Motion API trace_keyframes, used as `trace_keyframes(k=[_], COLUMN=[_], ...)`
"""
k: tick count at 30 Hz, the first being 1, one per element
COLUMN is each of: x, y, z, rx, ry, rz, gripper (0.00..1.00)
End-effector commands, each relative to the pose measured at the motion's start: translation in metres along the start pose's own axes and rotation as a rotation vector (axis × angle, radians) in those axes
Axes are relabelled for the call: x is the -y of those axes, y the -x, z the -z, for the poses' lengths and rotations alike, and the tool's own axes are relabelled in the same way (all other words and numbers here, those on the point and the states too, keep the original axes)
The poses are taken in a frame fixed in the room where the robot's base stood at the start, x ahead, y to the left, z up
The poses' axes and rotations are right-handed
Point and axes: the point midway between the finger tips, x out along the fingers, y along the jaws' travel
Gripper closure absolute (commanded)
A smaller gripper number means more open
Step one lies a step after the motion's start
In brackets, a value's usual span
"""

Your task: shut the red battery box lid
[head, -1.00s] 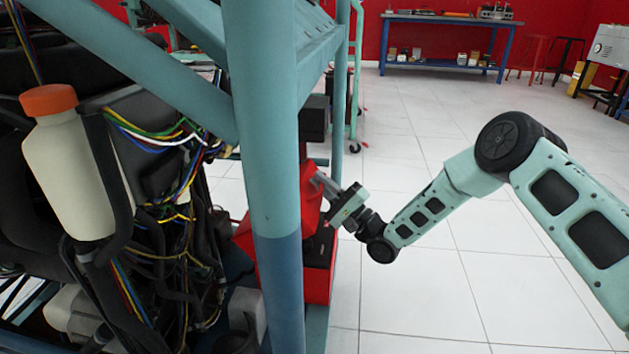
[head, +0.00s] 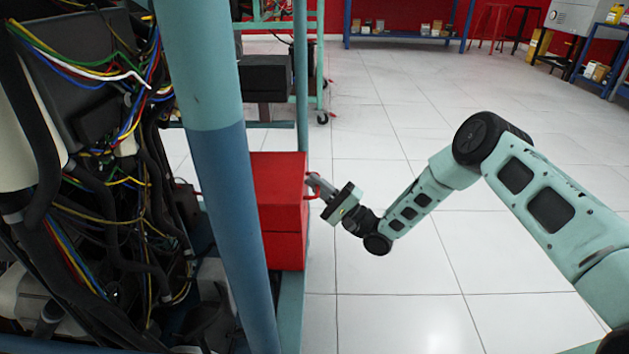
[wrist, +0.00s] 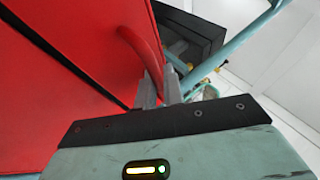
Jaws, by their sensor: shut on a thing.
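The red battery box (head: 285,251) stands on the teal frame's lower rail, partly behind a post. Its red lid (head: 280,185) lies down over the box, with a thin seam between them; the wrist view shows the lid (wrist: 95,35) and the dark seam too. A curved red handle (wrist: 140,48) sticks out from the lid. My gripper (head: 313,184) is at the box's right side. In the wrist view its fingers (wrist: 160,88) are shut on the handle's end. I cannot tell whether the seam is fully closed.
A thick teal and blue post (head: 215,150) stands left of the box. Engine wiring (head: 110,170) fills the left side. A black box (head: 264,77) sits behind the battery box. The white tiled floor (head: 400,290) to the right is clear.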

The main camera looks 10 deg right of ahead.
Motion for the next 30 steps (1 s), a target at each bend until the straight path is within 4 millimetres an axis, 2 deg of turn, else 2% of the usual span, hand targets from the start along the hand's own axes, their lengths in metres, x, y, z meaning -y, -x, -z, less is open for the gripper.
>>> trace_keyframes(k=[1,13,14,15,30], x=[-0.0107,-0.0118,-0.0118,-0.0118,-0.0085], y=[0.0119,0.013,0.013,0.013,0.0131], z=[0.0036,0.0038,0.0038,0.0038,0.0023], rx=[-0.011,-0.014,-0.014,-0.014,-0.009], ry=[0.004,0.002,0.001,0.001,0.0], rz=[-0.033,-0.034,-0.034,-0.034,-0.027], gripper=[1.0,1.0,0.88,0.82,0.82])
